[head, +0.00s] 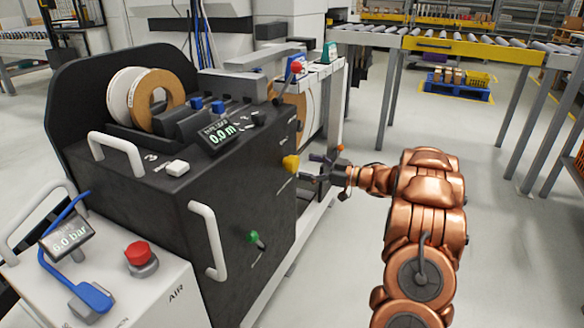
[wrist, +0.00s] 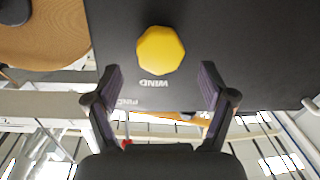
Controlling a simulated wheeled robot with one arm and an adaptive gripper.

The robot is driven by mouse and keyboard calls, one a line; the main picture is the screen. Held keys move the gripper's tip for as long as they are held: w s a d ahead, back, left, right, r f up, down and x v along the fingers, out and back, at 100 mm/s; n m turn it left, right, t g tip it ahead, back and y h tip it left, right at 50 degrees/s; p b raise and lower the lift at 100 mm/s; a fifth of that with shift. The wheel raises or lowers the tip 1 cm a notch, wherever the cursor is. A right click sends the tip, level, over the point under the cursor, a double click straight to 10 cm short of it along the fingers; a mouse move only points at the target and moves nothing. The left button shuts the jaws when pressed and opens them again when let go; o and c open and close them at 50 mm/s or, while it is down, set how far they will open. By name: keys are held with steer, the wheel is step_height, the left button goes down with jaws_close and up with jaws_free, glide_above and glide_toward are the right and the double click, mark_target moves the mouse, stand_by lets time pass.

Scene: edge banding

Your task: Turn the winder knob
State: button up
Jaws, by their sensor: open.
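The winder knob is a yellow faceted knob (head: 291,163) on the right side face of the black machine (head: 225,180). In the wrist view the knob (wrist: 160,50) sits above the printed word "WIND", which appears upside down. My gripper (head: 315,166) is open and stands just to the right of the knob in the head view. In the wrist view my gripper (wrist: 160,82) has its two dark fingers spread wide, with the knob ahead, roughly centred between and beyond the fingertips. The fingers look apart from the knob, and nothing is held.
A green knob (head: 253,237) and a white handle (head: 207,240) are lower on the machine. A red-tipped lever (head: 296,67) rises above the yellow knob. A white air unit (head: 140,290) with a red button stands at front left. Open floor lies to the right.

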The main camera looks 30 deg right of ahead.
mark_target(296, 165)
steer(key=shift+b+x, duration=0.65)
steer(key=shift+x, duration=2.05)
steer(key=c, duration=1.2)
steer(key=shift+o, duration=0.2)
steer(key=shift+n, duration=0.3)
steer(key=n, duration=0.2)
steer(key=shift+n, duration=0.3)
steer(key=shift+f+n+h+b, duration=0.1)
steer(key=shift+n+h+b, duration=0.2)
steer(key=shift+n, duration=1.5)
steer(key=shift+a, duration=0.1)
steer(key=o, duration=1.2)
steer(key=shift+c, duration=0.2)
